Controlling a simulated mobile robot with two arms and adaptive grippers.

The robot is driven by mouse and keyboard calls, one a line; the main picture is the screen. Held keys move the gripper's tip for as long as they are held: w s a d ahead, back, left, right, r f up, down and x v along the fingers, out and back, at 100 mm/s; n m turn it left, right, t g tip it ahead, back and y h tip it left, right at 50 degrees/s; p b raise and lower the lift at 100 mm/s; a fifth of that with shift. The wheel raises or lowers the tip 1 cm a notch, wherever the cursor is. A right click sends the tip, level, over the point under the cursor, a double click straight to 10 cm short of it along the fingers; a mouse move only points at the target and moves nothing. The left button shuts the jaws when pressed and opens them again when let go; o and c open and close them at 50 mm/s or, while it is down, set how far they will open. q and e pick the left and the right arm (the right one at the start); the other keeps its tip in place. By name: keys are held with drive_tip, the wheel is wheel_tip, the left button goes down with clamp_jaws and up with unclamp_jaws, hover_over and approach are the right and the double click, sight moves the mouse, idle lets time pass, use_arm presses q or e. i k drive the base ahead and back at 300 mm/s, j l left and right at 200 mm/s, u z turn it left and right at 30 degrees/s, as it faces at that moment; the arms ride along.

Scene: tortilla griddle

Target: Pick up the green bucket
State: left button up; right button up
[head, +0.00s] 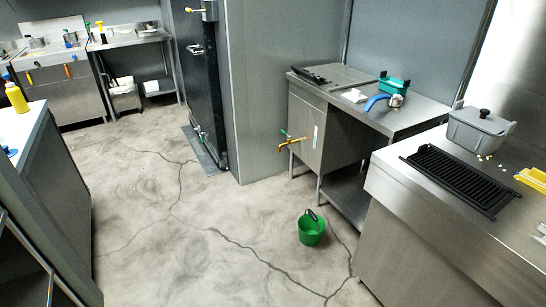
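The green bucket (311,231) stands upright on the concrete floor, right of the middle of the head view. Its dark handle grip (312,214) shows at the rim. The inside of the bucket looks empty from here, but it is small in the picture. Neither of my grippers is in view, and nothing touches the bucket.
A steel table (405,118) with a lower shelf stands behind and right of the bucket. A steel counter (410,190) with a black rack (462,178) is at the right. Another counter (22,125) is at the left. The floor (170,235) between them is clear, with cracks.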

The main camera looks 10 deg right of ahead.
sight(312, 226)
drive_tip(key=i+z, duration=0.1)
drive_tip(key=i, duration=0.45)
drive_tip(key=i+j+z, duration=0.1)
drive_tip(key=i, duration=0.45)
drive_tip(key=i+j, duration=0.15)
drive_tip(key=i, duration=0.4)
drive_tip(key=l+z, duration=0.05)
